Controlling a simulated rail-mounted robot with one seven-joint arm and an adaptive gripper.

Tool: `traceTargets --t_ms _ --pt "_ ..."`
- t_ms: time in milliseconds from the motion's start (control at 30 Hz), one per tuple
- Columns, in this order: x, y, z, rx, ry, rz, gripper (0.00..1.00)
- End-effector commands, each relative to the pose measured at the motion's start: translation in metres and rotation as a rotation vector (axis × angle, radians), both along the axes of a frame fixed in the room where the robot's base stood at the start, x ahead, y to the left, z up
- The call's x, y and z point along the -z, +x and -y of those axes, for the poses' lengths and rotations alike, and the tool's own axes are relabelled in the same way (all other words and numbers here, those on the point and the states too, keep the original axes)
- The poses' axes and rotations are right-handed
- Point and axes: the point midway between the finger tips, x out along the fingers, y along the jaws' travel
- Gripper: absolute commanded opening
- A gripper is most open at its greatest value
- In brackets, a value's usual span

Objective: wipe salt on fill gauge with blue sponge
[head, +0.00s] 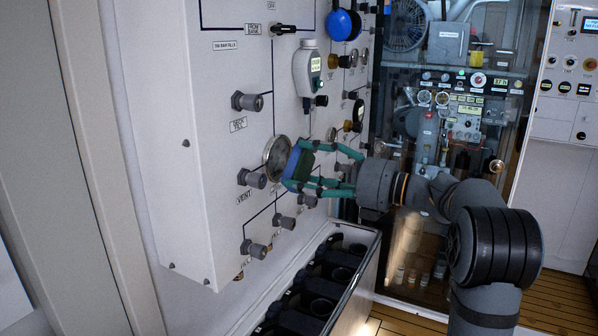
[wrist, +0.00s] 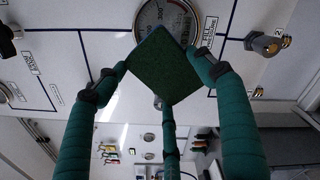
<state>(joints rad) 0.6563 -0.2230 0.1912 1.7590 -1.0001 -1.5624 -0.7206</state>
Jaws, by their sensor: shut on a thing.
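My gripper (head: 297,166) reaches in from the right with its teal fingers shut on the blue sponge (head: 296,160). In the wrist view the sponge (wrist: 166,65) shows its dark green face, tilted like a diamond between the fingers of my gripper (wrist: 160,70). The round fill gauge (head: 274,155) on the white panel is just left of the sponge, which partly covers it. In the wrist view the gauge (wrist: 166,14) shows its upper dial beyond the sponge. The gauge face looks dull grey; I cannot tell salt on it. I cannot tell whether the sponge touches it.
Valve knobs stick out around the gauge, such as the vent knob (head: 252,178) and the deck fill knob (head: 247,102). A white meter (head: 307,68) hangs above. An open bin rack (head: 335,285) with dark compartments stands below. The floor (head: 400,318) is clear at the right.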

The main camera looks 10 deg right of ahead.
Motion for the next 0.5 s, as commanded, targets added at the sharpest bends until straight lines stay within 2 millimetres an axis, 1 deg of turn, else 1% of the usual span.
traceTargets --t_ms 300,500 --pt "0.0 -0.001 0.001 0.0 0.0 0.0 0.48" --pt "0.001 -0.008 0.01 0.001 -0.001 0.002 0.48"
